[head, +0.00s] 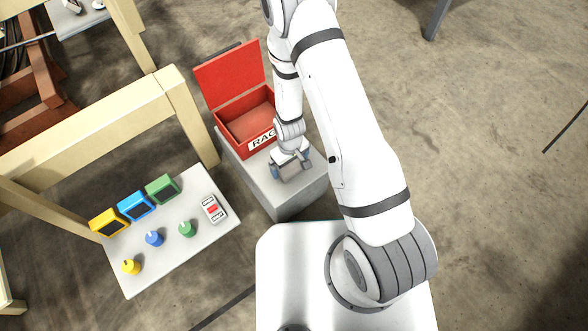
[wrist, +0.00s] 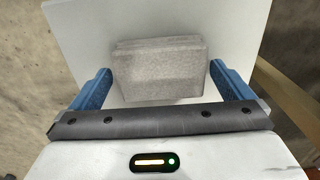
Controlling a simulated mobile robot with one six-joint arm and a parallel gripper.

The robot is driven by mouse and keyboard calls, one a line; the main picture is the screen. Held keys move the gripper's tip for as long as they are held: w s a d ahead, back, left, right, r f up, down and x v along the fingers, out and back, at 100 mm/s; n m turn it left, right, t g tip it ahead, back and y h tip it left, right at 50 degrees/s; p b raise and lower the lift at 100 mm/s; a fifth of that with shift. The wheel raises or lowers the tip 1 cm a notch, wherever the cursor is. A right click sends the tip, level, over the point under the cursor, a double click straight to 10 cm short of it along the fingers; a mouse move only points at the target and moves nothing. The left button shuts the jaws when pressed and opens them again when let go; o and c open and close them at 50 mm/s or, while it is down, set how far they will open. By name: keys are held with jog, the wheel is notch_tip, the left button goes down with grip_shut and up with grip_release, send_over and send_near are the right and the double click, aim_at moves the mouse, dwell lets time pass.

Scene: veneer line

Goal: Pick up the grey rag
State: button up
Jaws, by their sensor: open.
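The grey rag (wrist: 160,72) looks like a folded, thick rectangular pad. It lies on a pale grey top and shows between the two blue fingers of my gripper (wrist: 160,80) in the wrist view. The fingers are apart, one at each side of the rag, with a visible gap at both sides. In the head view my gripper (head: 290,168) points down over the front of the grey block (head: 282,200), and the arm and gripper cover much of that spot.
An open red box (head: 262,145) with a partly hidden label starting "RAG" stands on the block behind my gripper. A pale panel (head: 135,272) at left carries yellow, blue and green boxes, knobs and a small red-and-white device (head: 212,208). A wooden frame (head: 90,118) stands near. Floor at right is clear.

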aim_at(290, 164)
jog(key=shift+f, duration=0.55)
jog(key=shift+r, duration=0.1)
jog(key=c, duration=0.9)
jog(key=shift+r, duration=0.1)
notch_tip(290, 164, up, 10)
jog(key=p, duration=1)
